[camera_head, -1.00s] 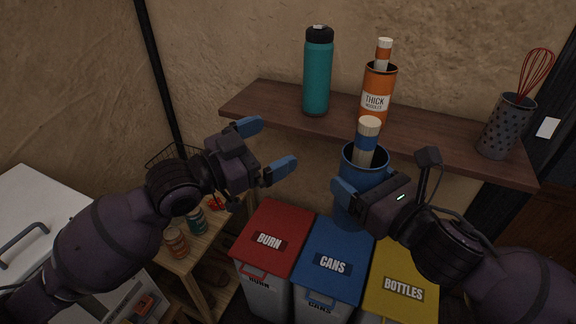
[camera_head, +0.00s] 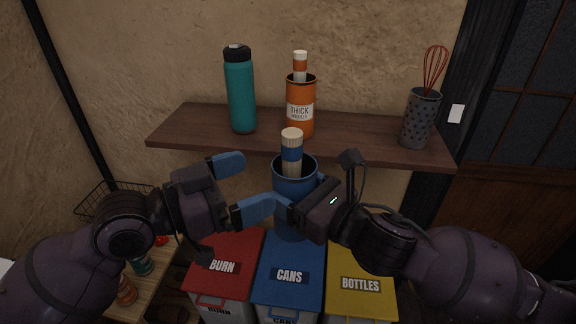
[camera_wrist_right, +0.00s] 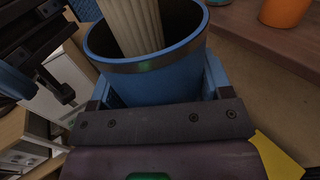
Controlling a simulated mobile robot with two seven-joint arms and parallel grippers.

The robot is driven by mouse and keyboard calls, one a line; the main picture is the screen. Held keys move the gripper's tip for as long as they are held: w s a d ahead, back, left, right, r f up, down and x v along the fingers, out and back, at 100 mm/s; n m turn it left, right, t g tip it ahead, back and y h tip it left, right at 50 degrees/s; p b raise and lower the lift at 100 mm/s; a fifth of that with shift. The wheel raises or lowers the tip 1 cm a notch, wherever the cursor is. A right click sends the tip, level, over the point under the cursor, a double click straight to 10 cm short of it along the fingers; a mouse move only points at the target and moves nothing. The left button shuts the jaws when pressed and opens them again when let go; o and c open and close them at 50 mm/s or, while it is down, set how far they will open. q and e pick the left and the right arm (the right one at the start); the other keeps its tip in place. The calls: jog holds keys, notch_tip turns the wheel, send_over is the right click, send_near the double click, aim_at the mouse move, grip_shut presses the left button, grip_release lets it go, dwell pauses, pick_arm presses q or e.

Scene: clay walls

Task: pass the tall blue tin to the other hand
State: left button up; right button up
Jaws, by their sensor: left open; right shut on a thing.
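The tall blue tin (camera_head: 294,178) is upright in mid-air in front of the shelf, with a bundle of pale sticks with a blue band (camera_head: 291,154) standing in it. My right gripper (camera_head: 296,212) is shut on the tin from the right and near side. In the right wrist view the tin (camera_wrist_right: 155,82) fills the space between the fingers, with the pale sticks inside. My left gripper (camera_head: 243,187) is open and empty just left of the tin. Its nearer finger reaches close to the tin and my right gripper; whether they touch I cannot tell.
A wooden shelf (camera_head: 350,142) behind carries a teal bottle (camera_head: 240,95), an orange noodle tin (camera_head: 300,120) and a perforated holder (camera_head: 420,118) with a red whisk. Below stand bins with red (camera_head: 226,262), blue (camera_head: 289,277) and yellow (camera_head: 359,283) lids. A low wooden table is at the lower left.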

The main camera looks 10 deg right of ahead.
aim_at(283, 170)
pick_arm(q)
jog(key=shift+x, duration=4.2)
jog(key=c, duration=0.8)
jog(key=shift+c, duration=0.9)
pick_arm(e)
jog(key=o, duration=1)
jog(key=shift+s+d, duration=0.1)
